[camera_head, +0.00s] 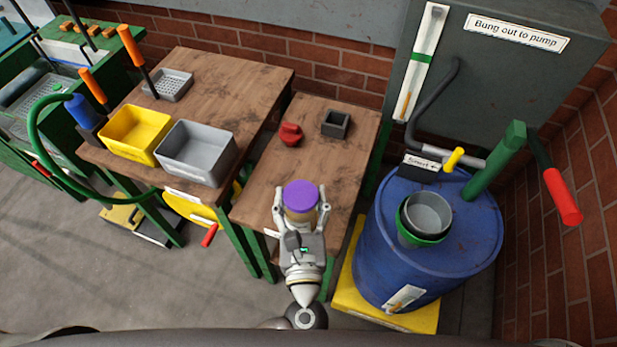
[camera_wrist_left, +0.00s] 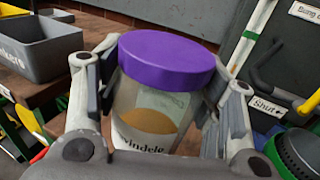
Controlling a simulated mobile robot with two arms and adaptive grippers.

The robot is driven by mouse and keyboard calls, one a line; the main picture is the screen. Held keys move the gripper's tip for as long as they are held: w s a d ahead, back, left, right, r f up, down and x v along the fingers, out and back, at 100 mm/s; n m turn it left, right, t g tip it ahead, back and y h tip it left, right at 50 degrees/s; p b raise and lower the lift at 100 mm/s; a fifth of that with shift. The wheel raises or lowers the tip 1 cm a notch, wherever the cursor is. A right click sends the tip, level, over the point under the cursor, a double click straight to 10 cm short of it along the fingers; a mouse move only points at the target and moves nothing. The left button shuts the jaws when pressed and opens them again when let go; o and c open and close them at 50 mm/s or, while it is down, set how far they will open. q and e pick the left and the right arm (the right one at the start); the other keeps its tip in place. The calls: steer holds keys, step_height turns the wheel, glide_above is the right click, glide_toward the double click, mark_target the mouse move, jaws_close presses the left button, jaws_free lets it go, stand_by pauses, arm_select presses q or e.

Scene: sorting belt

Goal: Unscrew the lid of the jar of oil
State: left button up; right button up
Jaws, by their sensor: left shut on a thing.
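The jar of oil (camera_wrist_left: 150,122) is clear, with a pale label and an amber patch low down. Its wide purple lid (camera_head: 300,194) is on top; the lid also shows in the left wrist view (camera_wrist_left: 168,52). My left gripper (camera_head: 301,208) is shut on the jar's body, a finger on each side below the lid. The jar looks close to upright, over the front part of the small wooden table (camera_head: 335,165). I cannot tell whether its base touches the table. My right gripper is not in view.
A red object (camera_head: 290,134) and a dark square box (camera_head: 336,124) stand farther back on the small table. A yellow bin (camera_head: 135,133) and grey bin (camera_head: 196,150) stand on the left table. A blue drum (camera_head: 385,225) with a grey bucket (camera_head: 428,212) is right.

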mark_target(287, 206)
arm_select(q)
steer(key=s+r, duration=0.1)
steer(key=s, duration=0.1)
steer(key=s+a+r+p, duration=0.1)
steer(key=s+a+p, duration=0.1)
steer(key=s, duration=0.1)
steer(key=shift+s+r, duration=0.3)
steer(key=shift+r, duration=0.1)
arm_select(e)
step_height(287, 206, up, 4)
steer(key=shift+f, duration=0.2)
arm_select(q)
steer(key=w+a+r+b, duration=0.1)
steer(key=a+r, duration=0.2)
steer(key=a, duration=0.4)
steer(key=w+a+r+h+b, duration=0.1)
steer(key=a+r, duration=0.2)
steer(key=a, duration=0.4)
steer(key=shift+w+a+r+m, duration=0.25)
steer(key=shift+w+r+m, duration=0.05)
steer(key=shift+r+m, duration=0.1)
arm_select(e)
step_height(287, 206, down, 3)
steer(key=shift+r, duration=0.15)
arm_select(q)
steer(key=shift+h, duration=0.3)
